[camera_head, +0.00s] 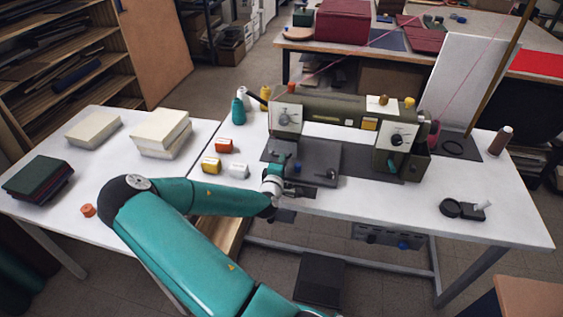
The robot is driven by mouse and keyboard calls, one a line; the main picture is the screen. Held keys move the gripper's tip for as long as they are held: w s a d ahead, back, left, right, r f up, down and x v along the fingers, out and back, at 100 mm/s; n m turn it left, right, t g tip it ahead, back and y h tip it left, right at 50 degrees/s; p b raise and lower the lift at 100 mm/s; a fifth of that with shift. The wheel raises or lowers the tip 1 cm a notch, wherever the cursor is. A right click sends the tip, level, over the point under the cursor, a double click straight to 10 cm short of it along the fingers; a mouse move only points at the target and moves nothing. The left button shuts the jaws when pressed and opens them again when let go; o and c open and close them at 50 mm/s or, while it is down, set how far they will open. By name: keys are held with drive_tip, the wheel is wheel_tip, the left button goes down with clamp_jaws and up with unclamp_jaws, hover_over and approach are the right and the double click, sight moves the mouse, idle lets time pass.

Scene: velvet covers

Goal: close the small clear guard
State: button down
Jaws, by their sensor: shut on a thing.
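The olive-green sewing machine (335,112) stands on the white table, its needle head (286,117) at the left. My gripper (287,184) is low in front of this head, by the front edge of the dark machine bed (318,160). It is shut on a small part at the needle area, apparently the clear guard. The guard itself is too small and transparent to make out, and my wrist partly covers that spot. Its angle cannot be told.
A magnifier-like black item (452,208) lies at right. Cream blocks (161,130) and dark folded covers (38,176) lie on the left table. The table's front right is mostly clear.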

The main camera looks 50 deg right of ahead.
drive_tip(key=c, duration=1.8)
unclamp_jaws()
drive_tip(key=v, duration=1.3)
drive_tip(key=shift+a, duration=0.35)
